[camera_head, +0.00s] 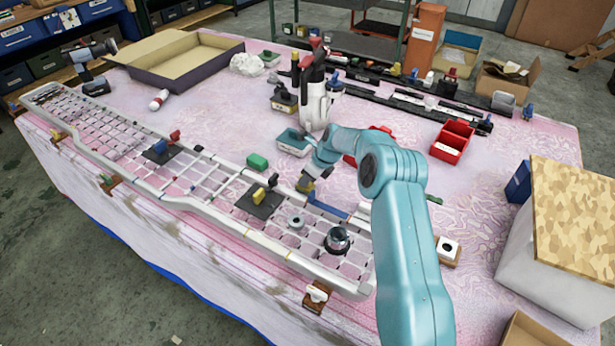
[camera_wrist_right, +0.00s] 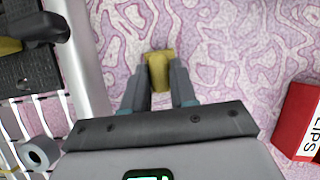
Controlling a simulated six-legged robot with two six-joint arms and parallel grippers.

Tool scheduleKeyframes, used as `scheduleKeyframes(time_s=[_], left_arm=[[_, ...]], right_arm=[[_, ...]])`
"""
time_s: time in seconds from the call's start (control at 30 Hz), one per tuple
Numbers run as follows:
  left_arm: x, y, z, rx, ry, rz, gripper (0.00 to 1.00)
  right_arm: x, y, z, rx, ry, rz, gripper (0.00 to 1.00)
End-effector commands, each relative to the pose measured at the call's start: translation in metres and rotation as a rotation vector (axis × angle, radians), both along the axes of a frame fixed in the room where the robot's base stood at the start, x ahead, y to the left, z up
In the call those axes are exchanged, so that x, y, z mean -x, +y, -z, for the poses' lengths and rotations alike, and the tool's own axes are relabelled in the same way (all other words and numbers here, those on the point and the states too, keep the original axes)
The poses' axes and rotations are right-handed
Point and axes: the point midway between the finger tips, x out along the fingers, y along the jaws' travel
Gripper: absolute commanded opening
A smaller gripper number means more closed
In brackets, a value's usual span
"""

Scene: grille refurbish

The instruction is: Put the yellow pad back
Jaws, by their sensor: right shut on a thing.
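The yellow pad (camera_wrist_right: 158,68) is a small yellow block between the fingertips of my right gripper (camera_wrist_right: 157,85), which is shut on it. In the head view the yellow pad (camera_head: 304,186) shows just under my right gripper (camera_head: 308,178), over the pink-patterned table beside the grille's rail. I cannot tell whether it touches the table. The long silver grille (camera_head: 215,190) lies along the table's front edge. A black plate with a yellow piece (camera_head: 262,194) lies on the grille, left of my gripper; it also shows in the wrist view (camera_wrist_right: 25,75). My left gripper is not in view.
A green block (camera_head: 257,161), a teal tray (camera_head: 294,142) and a blue strip (camera_head: 327,207) are near my gripper. A red lettered box (camera_wrist_right: 302,120) is at the wrist view's right. A white spray bottle (camera_head: 314,105) stands behind. A grey ring (camera_head: 296,222) sits on the grille.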

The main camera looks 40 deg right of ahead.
Motion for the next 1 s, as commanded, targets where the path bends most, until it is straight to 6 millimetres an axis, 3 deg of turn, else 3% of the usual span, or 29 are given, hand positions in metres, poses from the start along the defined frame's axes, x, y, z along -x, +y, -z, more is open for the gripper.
scheduleKeyframes(time_s=[0.63, 0.67, 0.7, 0.73, 1.0], left_arm=[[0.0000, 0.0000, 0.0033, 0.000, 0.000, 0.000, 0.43], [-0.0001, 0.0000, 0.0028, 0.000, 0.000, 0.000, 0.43], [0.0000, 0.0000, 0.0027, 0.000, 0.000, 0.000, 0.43], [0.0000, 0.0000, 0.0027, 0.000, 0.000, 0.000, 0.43], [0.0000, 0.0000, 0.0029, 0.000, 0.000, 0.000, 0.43]], right_arm=[[0.0000, 0.0000, 0.0051, 0.000, 0.000, 0.000, 0.00], [-0.0001, -0.0001, 0.0046, 0.000, 0.000, 0.000, 0.36], [0.0000, -0.0001, 0.0045, 0.000, 0.000, 0.000, 0.49], [0.0000, -0.0001, 0.0045, 0.000, 0.000, 0.000, 0.56], [0.0001, 0.0000, 0.0043, 0.000, 0.000, 0.000, 0.56]])
